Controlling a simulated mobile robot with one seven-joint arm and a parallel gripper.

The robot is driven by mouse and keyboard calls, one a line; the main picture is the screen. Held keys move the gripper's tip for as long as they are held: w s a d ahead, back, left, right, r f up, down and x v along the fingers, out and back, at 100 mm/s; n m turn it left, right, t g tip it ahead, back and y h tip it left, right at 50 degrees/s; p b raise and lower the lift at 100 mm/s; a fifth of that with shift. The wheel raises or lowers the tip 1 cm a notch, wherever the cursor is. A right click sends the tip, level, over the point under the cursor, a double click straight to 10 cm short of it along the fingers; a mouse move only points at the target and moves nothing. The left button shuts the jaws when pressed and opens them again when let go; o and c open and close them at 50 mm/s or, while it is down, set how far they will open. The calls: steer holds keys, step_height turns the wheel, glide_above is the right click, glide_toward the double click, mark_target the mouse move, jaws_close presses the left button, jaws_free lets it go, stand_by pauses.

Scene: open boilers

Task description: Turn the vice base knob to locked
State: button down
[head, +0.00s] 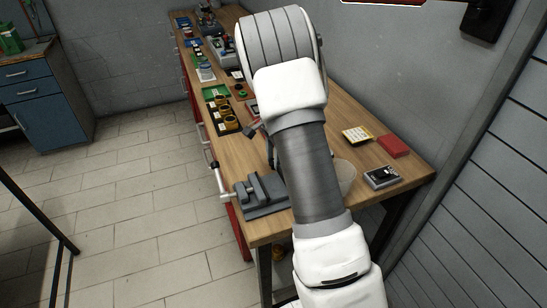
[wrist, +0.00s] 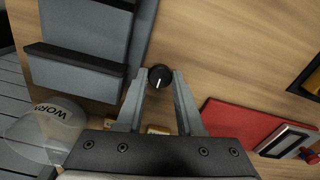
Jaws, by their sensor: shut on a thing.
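The grey vice (head: 262,193) stands at the near left corner of the workbench in the head view. Its grey body also fills the upper left of the wrist view (wrist: 85,45). The vice base knob (wrist: 159,76) is a small round black knob with a white pointer line, beside the vice. The line points down toward my gripper in the wrist view. My gripper (wrist: 159,79) has its two grey fingertips on either side of the knob, shut on it. In the head view, my arm hides the gripper and the knob.
A translucent bin marked with dark letters (wrist: 45,130) stands close on the left in the wrist view. A red flat item (wrist: 235,122) lies to the right. The workbench (head: 340,104) also holds a red box (head: 394,146) and a dark device (head: 382,177).

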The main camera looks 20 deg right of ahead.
steer(key=c, duration=0.5)
jaws_free()
steer(key=shift+c, duration=0.2)
